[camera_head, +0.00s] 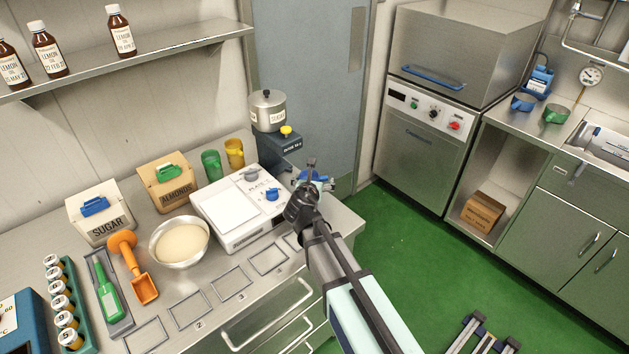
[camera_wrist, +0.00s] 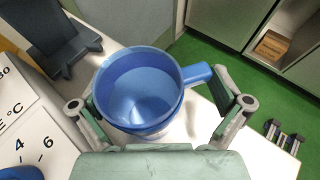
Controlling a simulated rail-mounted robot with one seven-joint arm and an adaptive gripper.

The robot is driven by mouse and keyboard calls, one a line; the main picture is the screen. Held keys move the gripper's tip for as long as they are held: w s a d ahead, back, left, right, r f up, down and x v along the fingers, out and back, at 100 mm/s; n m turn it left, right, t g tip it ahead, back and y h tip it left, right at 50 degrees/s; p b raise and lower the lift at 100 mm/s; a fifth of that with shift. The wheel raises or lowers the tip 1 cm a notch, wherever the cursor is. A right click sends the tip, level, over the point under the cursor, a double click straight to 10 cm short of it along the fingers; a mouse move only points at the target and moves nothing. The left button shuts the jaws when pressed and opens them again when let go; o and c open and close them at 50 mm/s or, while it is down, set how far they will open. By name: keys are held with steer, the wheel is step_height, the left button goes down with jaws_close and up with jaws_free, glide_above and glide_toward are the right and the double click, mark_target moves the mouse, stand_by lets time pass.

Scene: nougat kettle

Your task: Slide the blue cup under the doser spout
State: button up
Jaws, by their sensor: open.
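The blue cup (camera_wrist: 138,88) stands upright in the wrist view, its handle pointing right. In the head view the blue cup (camera_head: 322,179) is mostly hidden behind my gripper, near the counter's right end. My gripper (camera_head: 311,176) is open, and in the wrist view my gripper (camera_wrist: 160,104) has one finger on each side of the cup. I cannot tell whether a finger touches it. The doser (camera_head: 279,146), dark with a steel pot on top, stands just behind and left of the cup. Its spout cannot be made out. A dark doser part (camera_wrist: 62,42) shows upper left in the wrist view.
A bowl of powder (camera_head: 179,243) is farther left. The counter's edge lies close right of the cup, with green floor (camera_head: 420,260) beyond.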

mark_target(306, 175)
steer(key=shift+c, duration=0.4)
steer(key=c, duration=0.8)
steer(key=shift+o, duration=0.2)
steer(key=shift+w+a, duration=0.1)
steer(key=shift+a, duration=0.05)
steer(key=shift+w+a, duration=0.45)
steer(key=shift+w, duration=0.05)
steer(key=shift+w+a+r+p, duration=0.3)
steer(key=shift+w+a, duration=0.35)
steer(key=shift+w, duration=0.1)
steer(key=shift+w+a+f, duration=0.2)
steer(key=shift+a, duration=0.2)
steer(key=shift+w+a+f, duration=0.15)
